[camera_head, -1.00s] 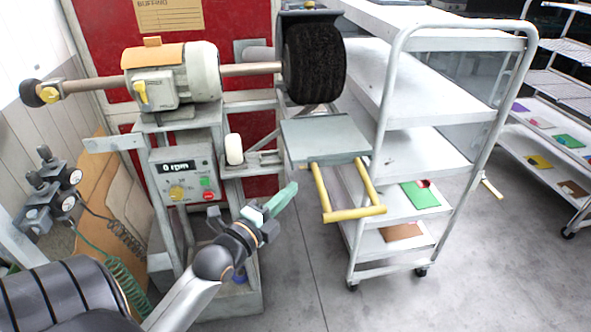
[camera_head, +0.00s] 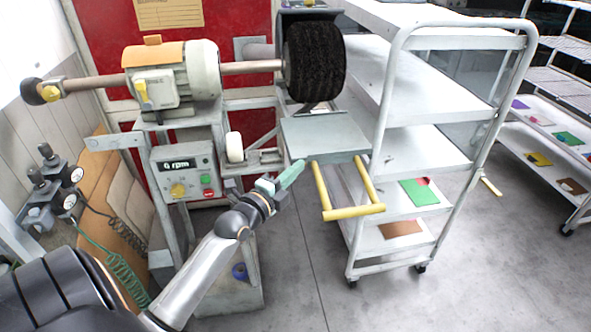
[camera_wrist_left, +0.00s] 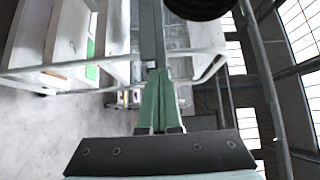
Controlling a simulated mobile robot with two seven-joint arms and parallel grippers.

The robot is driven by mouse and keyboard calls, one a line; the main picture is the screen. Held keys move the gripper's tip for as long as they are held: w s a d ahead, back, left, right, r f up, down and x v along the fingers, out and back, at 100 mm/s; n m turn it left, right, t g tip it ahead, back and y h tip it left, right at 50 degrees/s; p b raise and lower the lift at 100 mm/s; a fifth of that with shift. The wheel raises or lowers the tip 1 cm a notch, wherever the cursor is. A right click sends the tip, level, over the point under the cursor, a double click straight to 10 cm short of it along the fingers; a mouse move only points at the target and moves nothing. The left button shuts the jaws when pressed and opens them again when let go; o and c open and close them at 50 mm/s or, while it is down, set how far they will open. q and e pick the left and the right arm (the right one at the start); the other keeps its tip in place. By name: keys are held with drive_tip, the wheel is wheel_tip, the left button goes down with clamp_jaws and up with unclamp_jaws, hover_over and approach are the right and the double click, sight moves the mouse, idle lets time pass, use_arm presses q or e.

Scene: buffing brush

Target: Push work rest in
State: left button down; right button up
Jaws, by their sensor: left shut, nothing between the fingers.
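The work rest (camera_head: 322,139) is a flat grey plate in front of the black brush wheel (camera_head: 314,62), with a yellow U-shaped handle (camera_head: 352,212) hanging out at its front. My left gripper (camera_head: 297,168) has green fingers, shut and empty. In the head view its tips are just left of the handle and beside the plate's front left corner. I cannot tell whether they touch. The left wrist view shows the closed green fingers (camera_wrist_left: 158,100) pointing at a grey bar, with part of the dark wheel (camera_wrist_left: 200,8) above. My right gripper is not in view.
The motor (camera_head: 172,75) sits on a stand with a control panel (camera_head: 184,172) whose display appears to read 6 rpm. A white shelf trolley (camera_head: 437,157) stands right of the work rest. Grey floor (camera_head: 300,290) is clear in front.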

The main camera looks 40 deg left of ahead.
sight(285, 141)
use_arm(q)
drive_tip(key=w+a+b, duration=0.2)
drive_tip(key=a, duration=0.1)
drive_tip(key=w+a+b, duration=0.2)
drive_tip(key=w+a, duration=0.1)
drive_tip(key=w+a+b, duration=0.2)
drive_tip(key=w+a, duration=0.1)
drive_tip(key=shift+a+f, duration=0.1)
drive_tip(key=shift+f, duration=0.05)
drive_tip(key=shift+w+a, duration=0.3)
drive_tip(key=shift+a, duration=0.15)
drive_tip(key=shift+r, duration=0.2)
drive_tip(key=shift+s+d, duration=0.1)
